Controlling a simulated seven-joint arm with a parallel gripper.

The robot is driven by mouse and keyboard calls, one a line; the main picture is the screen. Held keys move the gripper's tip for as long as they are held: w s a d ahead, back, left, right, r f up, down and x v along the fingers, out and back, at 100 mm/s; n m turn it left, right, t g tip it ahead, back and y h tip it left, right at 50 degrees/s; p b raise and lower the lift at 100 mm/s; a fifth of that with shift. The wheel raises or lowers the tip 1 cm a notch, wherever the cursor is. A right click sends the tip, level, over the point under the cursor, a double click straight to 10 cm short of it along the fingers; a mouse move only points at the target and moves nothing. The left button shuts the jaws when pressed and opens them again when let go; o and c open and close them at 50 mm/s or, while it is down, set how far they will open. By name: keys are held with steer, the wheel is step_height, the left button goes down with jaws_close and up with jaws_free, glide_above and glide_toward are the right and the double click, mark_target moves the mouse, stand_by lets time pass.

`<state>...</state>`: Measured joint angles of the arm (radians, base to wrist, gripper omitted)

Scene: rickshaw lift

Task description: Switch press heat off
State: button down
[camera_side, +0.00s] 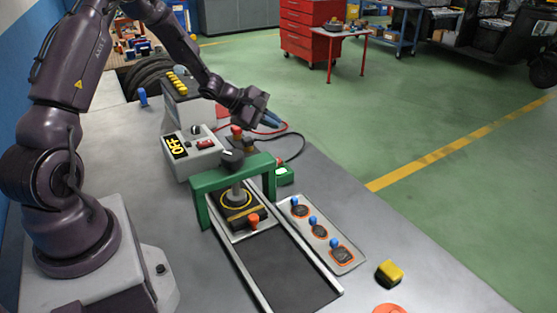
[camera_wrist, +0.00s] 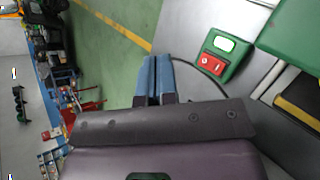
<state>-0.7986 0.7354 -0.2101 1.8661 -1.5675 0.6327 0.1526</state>
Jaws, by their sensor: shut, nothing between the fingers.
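The press (camera_side: 236,190) has a green frame with a dark knob on top, standing on the bench. A small green switch box (camera_side: 284,174) sits at its right foot. In the wrist view the switch box (camera_wrist: 220,55) shows a pale lamp window and a red rocker switch (camera_wrist: 212,66); I cannot tell which way the rocker is tipped. My gripper (camera_side: 271,121) is above the bench behind the press, apart from the switch box. Its blue fingers (camera_wrist: 157,60) are together and empty, left of the box in the wrist view.
A grey control box (camera_side: 195,152) with a yellow "OFF" display and a red switch stands left of the press. A tray (camera_side: 325,236) of blue-handled pieces and a yellow block (camera_side: 389,272) lie to the right. A dark cable (camera_side: 297,141) curves behind the switch box.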

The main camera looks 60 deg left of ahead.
steer(key=shift+w+f, duration=0.2)
steer(key=shift+f, duration=1.25)
steer(key=shift+w+f, duration=0.25)
steer(key=shift+f, duration=1.2)
steer(key=shift+w+f, duration=0.2)
steer(key=shift+f, duration=1.25)
steer(key=shift+f, duration=0.15)
steer(key=shift+f, duration=0.25)
steer(key=shift+w+f, duration=0.1)
steer(key=shift+f, duration=0.25)
steer(key=shift+r, duration=0.15)
steer(key=shift+r, duration=0.65)
steer(key=shift+s+r, duration=0.25)
steer(key=shift+r, duration=1)
steer(key=shift+s+r, duration=0.25)
steer(key=shift+r, duration=0.95)
